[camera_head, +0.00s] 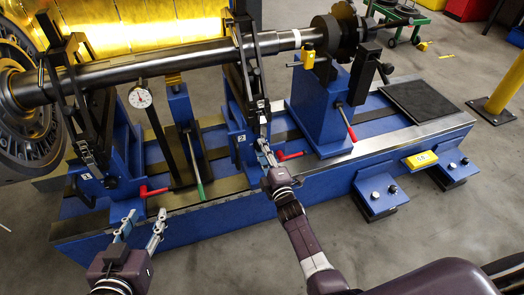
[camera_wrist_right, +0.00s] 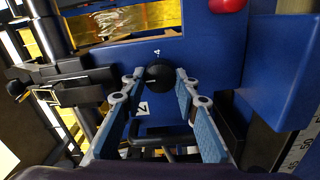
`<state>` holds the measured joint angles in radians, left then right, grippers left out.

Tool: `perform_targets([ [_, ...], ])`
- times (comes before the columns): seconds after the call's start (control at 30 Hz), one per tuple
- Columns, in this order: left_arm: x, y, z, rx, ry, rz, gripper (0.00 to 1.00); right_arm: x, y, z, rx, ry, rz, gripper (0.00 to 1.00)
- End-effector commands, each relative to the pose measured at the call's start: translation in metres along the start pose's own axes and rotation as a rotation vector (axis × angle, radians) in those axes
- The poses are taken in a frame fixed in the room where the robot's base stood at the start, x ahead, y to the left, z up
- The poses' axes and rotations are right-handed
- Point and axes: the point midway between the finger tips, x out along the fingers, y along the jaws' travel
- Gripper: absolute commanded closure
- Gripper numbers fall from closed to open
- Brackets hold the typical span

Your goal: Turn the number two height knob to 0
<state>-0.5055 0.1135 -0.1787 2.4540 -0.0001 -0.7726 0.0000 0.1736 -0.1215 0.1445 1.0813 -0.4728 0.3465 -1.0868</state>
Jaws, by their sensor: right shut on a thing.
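The number two height knob (camera_wrist_right: 160,75) is a round black knob on a blue support, centred in the right wrist view. A white label (camera_wrist_right: 143,108) beside it looks like a 2. A small white digit, perhaps a 4, shows just above the knob; its pointer is too small to read. My right gripper (camera_wrist_right: 160,82) is shut on the knob, with a fingertip on each side. In the head view my right gripper (camera_head: 265,153) is at the second blue support (camera_head: 238,122) and covers the knob. My left gripper (camera_head: 143,222) is open and empty, in front of the bench's left part.
A long dark shaft (camera_head: 165,62) with a bladed rotor lies across the supports. Red-handled levers (camera_head: 290,156) stick out near my right gripper. A dial gauge (camera_head: 140,97) and green-handled lever (camera_head: 200,190) stand between the supports. The floor in front is clear.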

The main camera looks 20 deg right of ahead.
Motion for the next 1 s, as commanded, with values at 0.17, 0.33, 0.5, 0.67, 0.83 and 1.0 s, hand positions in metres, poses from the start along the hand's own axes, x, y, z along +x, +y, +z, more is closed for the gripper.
perform_targets([
  [0.17, 0.0, 0.0, 0.0, 0.0, 0.0, 0.0, 0.6, -0.001, -0.002, 0.001, -0.003, -0.001, -0.005, 0.96],
  [0.33, 0.0, 0.0, 0.0, 0.0, 0.0, 0.0, 0.6, -0.001, -0.002, 0.001, -0.002, -0.001, -0.004, 0.62],
  [0.5, 0.0, 0.0, 0.0, -0.001, -0.001, 0.0, 0.6, 0.0, -0.001, 0.0, -0.001, -0.001, -0.002, 0.54],
  [0.67, 0.0, 0.0, 0.001, 0.0, -0.003, 0.0, 0.6, -0.001, -0.001, 0.0, -0.001, 0.0, -0.001, 0.54],
  [0.83, 0.0, 0.0, 0.0, 0.0, -0.002, 0.0, 0.6, -0.01, -0.002, 0.001, -0.001, 0.0, -0.002, 0.54],
  [1.0, 0.0, 0.0, 0.0, 0.0, -0.002, 0.0, 0.6, -0.037, -0.002, 0.001, -0.001, -0.001, -0.003, 0.54],
])
